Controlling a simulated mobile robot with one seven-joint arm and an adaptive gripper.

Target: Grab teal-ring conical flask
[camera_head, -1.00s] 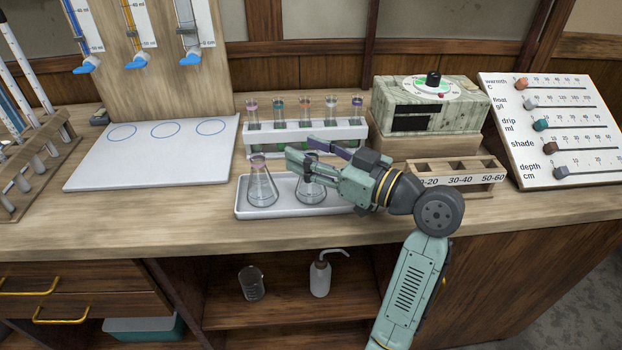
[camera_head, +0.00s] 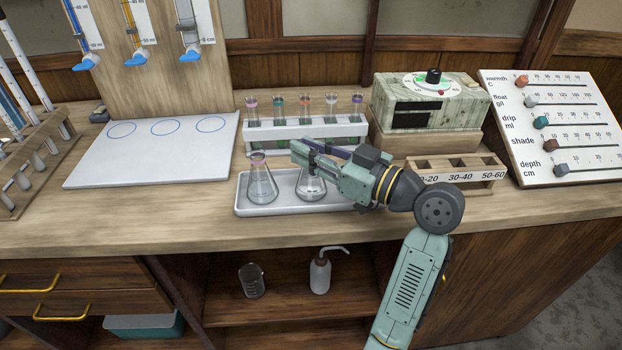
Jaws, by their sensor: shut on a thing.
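A clear conical flask (camera_head: 311,187) stands upright in the white tray (camera_head: 268,210). Its neck is between the fingers of my gripper (camera_head: 312,152), which is shut on it from the right. The fingers cover the neck, so I cannot see its ring colour. Another conical flask (camera_head: 262,184) with a pinkish ring at its neck stands upright in the tray, left of the held one and apart from the gripper.
A white rack of ringed test tubes (camera_head: 295,135) stands just behind the tray. A dial box (camera_head: 430,100) and a wooden slotted block (camera_head: 455,176) are to the right. A white board (camera_head: 155,165) lies left. The bench front is clear.

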